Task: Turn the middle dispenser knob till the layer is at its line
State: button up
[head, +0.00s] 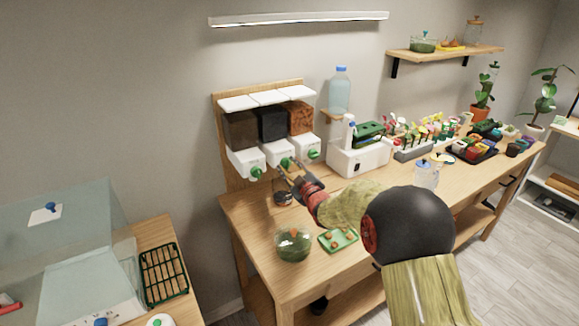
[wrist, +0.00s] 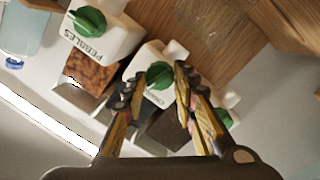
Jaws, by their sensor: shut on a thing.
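The middle dispenser (head: 272,124) has dark contents behind a clear front and a white base. Its green knob (wrist: 160,76) sits between the two fingertips of my gripper (wrist: 165,82); my gripper is shut on it. In the head view my gripper (head: 291,170) reaches the knob from the front and mostly covers it. The middle dispenser's label is partly hidden by a finger. A small glass jar (head: 283,198) stands on the table below the dispensers; its layer and line are too small to make out.
The left dispenser (head: 241,130) holds brown material; the right one (head: 301,118), labelled PEBBLES in the wrist view, holds orange-brown bits. Both have green knobs close by. A terrarium bowl (head: 293,245) and green tray (head: 338,239) stand in front.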

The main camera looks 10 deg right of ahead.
jog(key=m+p, duration=0.2)
jog(key=m, duration=0.1)
jog(key=shift+r+m+g, duration=0.1)
jog(key=shift+m+g, duration=0.2)
jog(key=m+p, duration=0.3)
jog(key=shift+d+y, duration=0.1)
jog(key=shift+y, duration=0.2)
jog(key=m+p, duration=0.3)
jog(key=m, duration=0.1)
jog(key=shift+r+g+y+p, duration=0.1)
jog(key=shift+g+y+p, duration=0.2)
jog(key=shift+p, duration=0.1)
jog(key=shift+d+m+p, duration=0.1)
jog(key=shift+m+p, duration=1)
jog(key=shift+m, duration=0.2)
jog(key=o, duration=1.1)
jog(key=shift+o, duration=0.3)
